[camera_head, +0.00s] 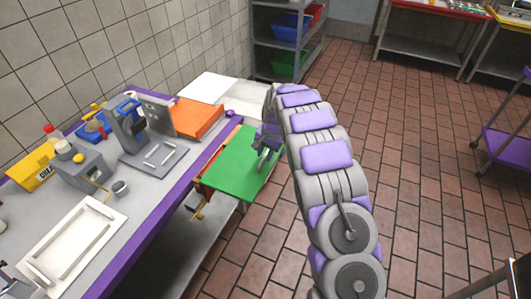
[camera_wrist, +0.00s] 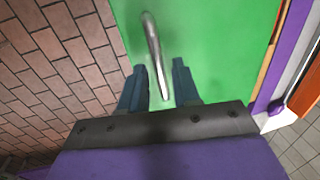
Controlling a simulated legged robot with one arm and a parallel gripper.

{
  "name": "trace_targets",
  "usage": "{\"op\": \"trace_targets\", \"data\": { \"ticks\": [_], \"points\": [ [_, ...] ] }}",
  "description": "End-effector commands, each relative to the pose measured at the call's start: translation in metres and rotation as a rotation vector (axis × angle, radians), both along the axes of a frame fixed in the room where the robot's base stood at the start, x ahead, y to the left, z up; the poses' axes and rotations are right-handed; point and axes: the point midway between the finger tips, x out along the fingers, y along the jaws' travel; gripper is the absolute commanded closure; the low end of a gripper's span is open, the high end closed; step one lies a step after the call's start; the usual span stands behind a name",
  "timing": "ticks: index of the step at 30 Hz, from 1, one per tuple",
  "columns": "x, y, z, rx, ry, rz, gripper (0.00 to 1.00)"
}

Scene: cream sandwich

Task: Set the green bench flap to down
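The green bench flap (camera_head: 238,165) sticks out from the bench's purple edge and looks roughly level with the top. It fills much of the upper wrist view (camera_wrist: 215,50). A metal bar handle (camera_wrist: 153,45) is on the flap. My gripper (camera_head: 266,158) is over the flap's right part in the head view. In the wrist view my gripper (camera_wrist: 159,66) is open, its two dark fingers apart on either side of the handle's lower part. I cannot tell whether either finger touches the handle.
The grey bench (camera_head: 150,205) holds a white tray (camera_head: 75,240), a grey press (camera_head: 155,160) and a yellow box (camera_head: 30,170). An orange board (camera_head: 195,118) lies behind the flap. A shelf rack (camera_head: 287,50) stands beyond. The brick-tiled floor (camera_head: 430,200) to the right is open.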

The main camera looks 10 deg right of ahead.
Motion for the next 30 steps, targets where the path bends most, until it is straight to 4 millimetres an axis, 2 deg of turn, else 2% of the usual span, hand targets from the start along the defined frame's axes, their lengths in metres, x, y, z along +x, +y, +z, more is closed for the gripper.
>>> {"op": "trace_targets", "data": {
  "ticks": [1, 9, 30],
  "points": [
    [0.0001, -0.0001, 0.0000, 0.000, 0.000, 0.000, 0.73],
    [0.0001, 0.0000, 0.0002, 0.000, 0.000, 0.000, 0.99],
    [0.0037, -0.0002, -0.0037, 0.017, -0.011, 0.000, 1.00]
  ]
}}
